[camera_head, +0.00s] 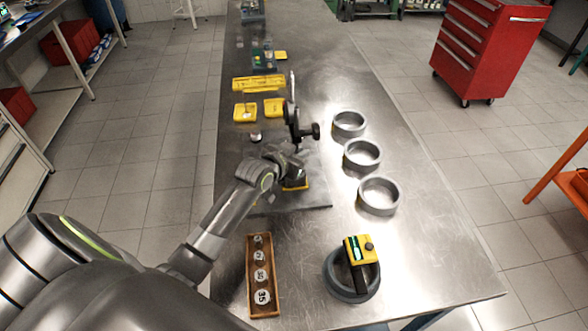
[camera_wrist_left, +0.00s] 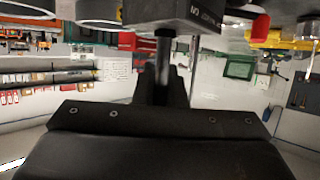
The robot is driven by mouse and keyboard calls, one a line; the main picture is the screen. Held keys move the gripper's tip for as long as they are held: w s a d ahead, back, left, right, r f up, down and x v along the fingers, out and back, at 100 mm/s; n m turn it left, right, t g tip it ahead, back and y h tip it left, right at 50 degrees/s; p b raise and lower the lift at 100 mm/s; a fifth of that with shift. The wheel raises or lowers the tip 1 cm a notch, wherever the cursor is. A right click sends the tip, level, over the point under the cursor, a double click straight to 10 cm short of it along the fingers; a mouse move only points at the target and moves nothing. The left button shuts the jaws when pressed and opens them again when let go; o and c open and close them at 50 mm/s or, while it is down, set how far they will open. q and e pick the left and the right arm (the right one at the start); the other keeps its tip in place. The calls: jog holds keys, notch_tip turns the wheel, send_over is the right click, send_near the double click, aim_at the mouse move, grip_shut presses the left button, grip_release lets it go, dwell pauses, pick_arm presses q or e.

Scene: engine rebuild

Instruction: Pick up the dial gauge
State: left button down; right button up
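A black upright instrument with a round side knob (camera_head: 315,130) stands on a grey plate on the bench; I take it for the dial gauge but cannot make out a dial face. My left gripper (camera_head: 290,160) is right at its lower part and hides some of it. In the left wrist view a black block with white lettering (camera_wrist_left: 200,14) fills the top, and a grey stem (camera_wrist_left: 163,60) runs from it down between my dark fingers (camera_wrist_left: 163,85). I cannot tell whether the fingers grip the stem. My right gripper is not in view.
Three metal rings (camera_head: 362,154) stand right of the plate. A ring (camera_head: 340,290) with a yellow-and-black device (camera_head: 360,250) on it is at the near right. A wooden tray (camera_head: 251,290) of numbered discs is at the near left. Yellow trays (camera_head: 245,112) lie farther back.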

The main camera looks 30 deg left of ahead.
pick_arm(q)
jog(key=shift+w+r, duration=0.1)
jog(key=shift+r, duration=0.1)
dwell(0.3)
jog(key=shift+r, duration=0.35)
notch_tip(320, 180, up, 8)
jog(key=shift+r+b, duration=0.25)
jog(key=shift+b, duration=0.5)
jog(key=shift+r, duration=0.55)
jog(key=shift+r+p, duration=1.3)
jog(key=shift+p, duration=0.65)
